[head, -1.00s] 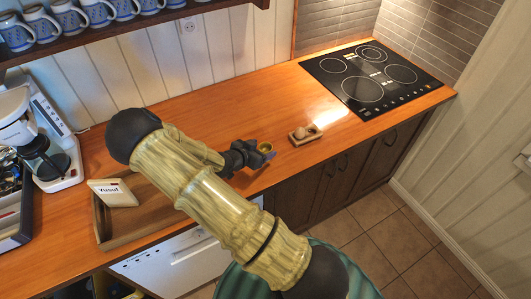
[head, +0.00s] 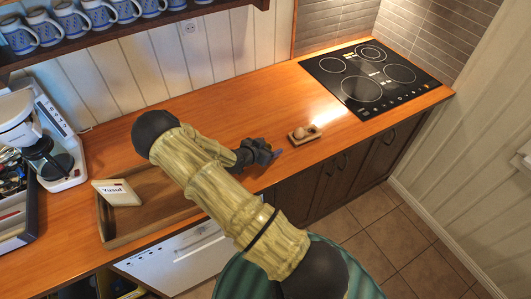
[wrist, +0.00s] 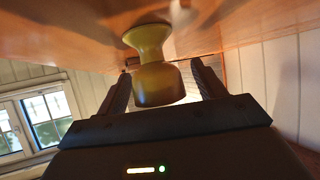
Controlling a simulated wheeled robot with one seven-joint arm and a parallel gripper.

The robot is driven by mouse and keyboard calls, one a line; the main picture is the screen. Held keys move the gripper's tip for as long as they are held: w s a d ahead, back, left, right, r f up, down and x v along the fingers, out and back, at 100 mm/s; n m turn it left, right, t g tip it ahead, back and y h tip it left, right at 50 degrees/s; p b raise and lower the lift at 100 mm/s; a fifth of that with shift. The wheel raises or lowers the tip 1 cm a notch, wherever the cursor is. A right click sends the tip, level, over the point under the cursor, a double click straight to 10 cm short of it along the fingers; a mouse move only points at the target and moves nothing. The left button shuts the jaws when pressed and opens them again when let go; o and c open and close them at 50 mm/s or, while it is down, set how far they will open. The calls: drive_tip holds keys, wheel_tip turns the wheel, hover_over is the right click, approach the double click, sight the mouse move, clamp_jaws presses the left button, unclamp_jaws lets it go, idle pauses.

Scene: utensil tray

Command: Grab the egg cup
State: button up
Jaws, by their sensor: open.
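The egg cup (wrist: 158,86) is mustard yellow, with a flared foot and a wider bowl. In the wrist view, where the counter shows at the top, it stands on the counter between the two fingers of my gripper (wrist: 160,74). The fingers are apart, with a visible gap on each side of the cup. In the head view my dark gripper (head: 274,154) is low over the front part of the counter, and the egg cup is hidden behind it.
A small wooden holder (head: 291,137) with a round, egg-like thing stands just right of my gripper. A black cooktop (head: 345,70) lies farther right. A wooden tray (head: 150,228) with a "Yusuf" sign (head: 117,193) is to the left. The counter behind is clear.

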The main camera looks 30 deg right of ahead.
drive_tip(key=c, duration=1.1)
drive_tip(key=shift+o, duration=0.2)
drive_tip(key=shift+r, duration=0.1)
wheel_tip(320, 180, up, 10)
drive_tip(key=b, duration=0.2)
